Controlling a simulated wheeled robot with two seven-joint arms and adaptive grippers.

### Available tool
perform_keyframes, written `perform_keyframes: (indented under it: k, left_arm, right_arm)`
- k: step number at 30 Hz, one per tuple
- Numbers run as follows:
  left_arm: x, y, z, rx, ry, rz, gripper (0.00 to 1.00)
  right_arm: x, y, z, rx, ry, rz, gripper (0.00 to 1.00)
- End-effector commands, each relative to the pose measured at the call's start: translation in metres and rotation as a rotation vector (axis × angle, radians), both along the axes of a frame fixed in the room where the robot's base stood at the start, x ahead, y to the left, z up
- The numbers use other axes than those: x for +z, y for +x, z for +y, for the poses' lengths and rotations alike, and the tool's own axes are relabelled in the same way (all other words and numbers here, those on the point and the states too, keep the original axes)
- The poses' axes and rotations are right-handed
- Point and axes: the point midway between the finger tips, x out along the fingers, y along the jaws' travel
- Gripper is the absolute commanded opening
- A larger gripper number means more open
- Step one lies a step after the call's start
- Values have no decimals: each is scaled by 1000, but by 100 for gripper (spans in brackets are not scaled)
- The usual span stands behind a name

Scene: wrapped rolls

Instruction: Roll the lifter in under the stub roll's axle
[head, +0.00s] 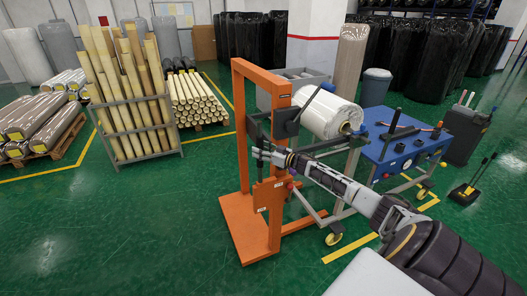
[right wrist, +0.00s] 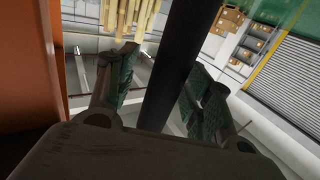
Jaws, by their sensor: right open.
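The lifter, an orange upright frame (head: 275,160) on a flat orange base (head: 244,222), stands upright at the centre of the head view. Black brackets (head: 286,122) are fixed to its upright. The stub roll (head: 331,114), wrapped in white, lies just behind and right of the frame. Its axle end (head: 346,128) shows at the near face; the far end is hidden. My right gripper (head: 262,154) is at the frame's uprights. In the right wrist view its green-padded fingers (right wrist: 165,95) are open, on either side of a dark bar (right wrist: 182,60). My left gripper is not in view.
A blue-topped wheeled cart (head: 400,143) stands right of the roll, with a grey bin (head: 376,87) behind. A rack of tan tubes (head: 125,90) and pallets of rolls (head: 40,125) are at the left. Green floor (head: 130,220) is clear in front and left of the lifter.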

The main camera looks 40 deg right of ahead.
Motion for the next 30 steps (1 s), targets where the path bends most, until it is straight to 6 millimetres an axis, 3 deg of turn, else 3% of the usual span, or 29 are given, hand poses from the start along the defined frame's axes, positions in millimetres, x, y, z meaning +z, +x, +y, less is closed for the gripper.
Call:
perform_keyframes:
  k: [11, 30]
  left_arm:
    - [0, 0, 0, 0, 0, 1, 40]
    - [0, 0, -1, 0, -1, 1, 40]
  right_arm:
    - [-2, -8, -2, 1, 1, 1, 51]
    - [-2, -43, -13, 1, 0, 2, 51]
